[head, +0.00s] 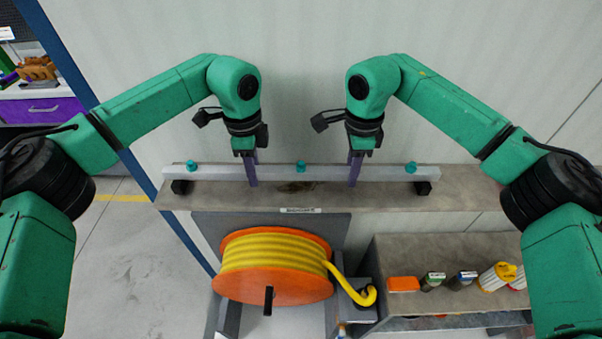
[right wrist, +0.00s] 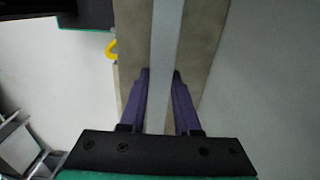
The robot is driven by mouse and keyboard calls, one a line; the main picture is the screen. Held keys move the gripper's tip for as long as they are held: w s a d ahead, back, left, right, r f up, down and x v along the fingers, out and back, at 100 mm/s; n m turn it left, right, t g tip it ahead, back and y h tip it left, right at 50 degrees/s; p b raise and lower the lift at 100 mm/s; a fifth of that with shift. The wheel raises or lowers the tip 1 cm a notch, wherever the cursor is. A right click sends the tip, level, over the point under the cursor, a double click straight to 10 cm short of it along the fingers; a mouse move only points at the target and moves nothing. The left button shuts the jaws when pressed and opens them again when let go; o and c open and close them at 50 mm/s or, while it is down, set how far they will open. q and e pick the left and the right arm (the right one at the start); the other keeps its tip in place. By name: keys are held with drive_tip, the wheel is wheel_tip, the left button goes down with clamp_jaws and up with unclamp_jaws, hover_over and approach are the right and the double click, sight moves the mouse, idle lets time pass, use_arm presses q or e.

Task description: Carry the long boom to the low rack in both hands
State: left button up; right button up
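The long boom (head: 325,174) is a straight pale grey bar with teal knobs on top. It lies level along a brown ledge (head: 300,197), with a black block under each end. My left gripper (head: 251,180) points down on the boom left of its middle knob, its purple fingers on the bar. My right gripper (head: 355,180) does the same to the right of that knob. In the right wrist view the boom (right wrist: 166,40) runs between the right fingers (right wrist: 161,75), whose tips lie close against both its sides. I cannot make out a low rack.
An orange reel (head: 275,290) of yellow hose stands below the ledge. A lower brown shelf (head: 420,250) at right holds an orange box (head: 403,284) and several small items. A pale wall (head: 300,80) rises behind the ledge. Open floor (head: 120,260) shows at left.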

use_arm(q)
clamp_jaws()
use_arm(e)
clamp_jaws()
use_arm(q)
drive_tip(key=shift+r, duration=0.1)
use_arm(e)
drive_tip(key=shift+r, duration=0.1)
idle(0.7)
